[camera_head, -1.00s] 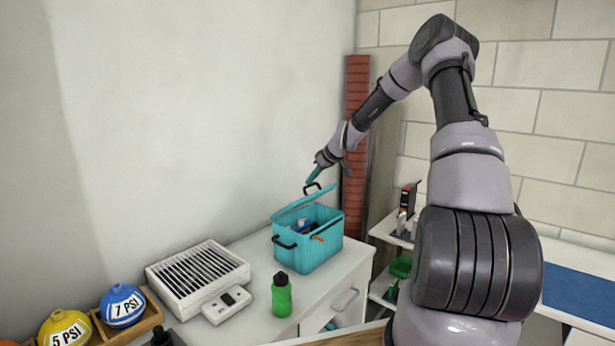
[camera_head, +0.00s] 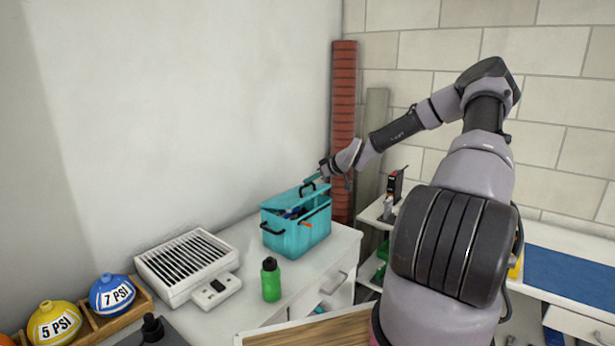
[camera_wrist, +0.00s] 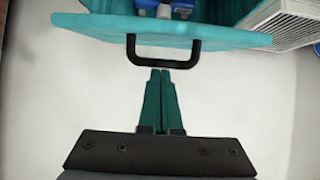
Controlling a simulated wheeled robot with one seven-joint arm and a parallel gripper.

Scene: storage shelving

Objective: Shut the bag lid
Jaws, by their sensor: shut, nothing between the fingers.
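The teal bag (camera_head: 300,238) stands on the white cabinet against the wall, with dark handles on its sides. Its lid (camera_head: 283,201) is partly open, tilted over the bag, and blue items (camera_head: 291,213) show inside through the gap. In the wrist view the lid (camera_wrist: 225,38) spans the top, with its black handle (camera_wrist: 163,63) facing the fingers and the blue and white contents beyond it. My gripper (camera_wrist: 162,72) is shut and empty, its teal fingertips close to the handle; I cannot tell whether they touch. In the head view my gripper (camera_head: 313,179) is just above the lid.
A green bottle (camera_head: 270,280) stands in front of the bag. A white grilled device (camera_head: 187,265) is to its left. Yellow (camera_head: 55,323) and blue (camera_head: 112,294) weights sit in a wooden rack. A red column (camera_head: 343,130) rises behind; a white shelf (camera_head: 377,212) is right.

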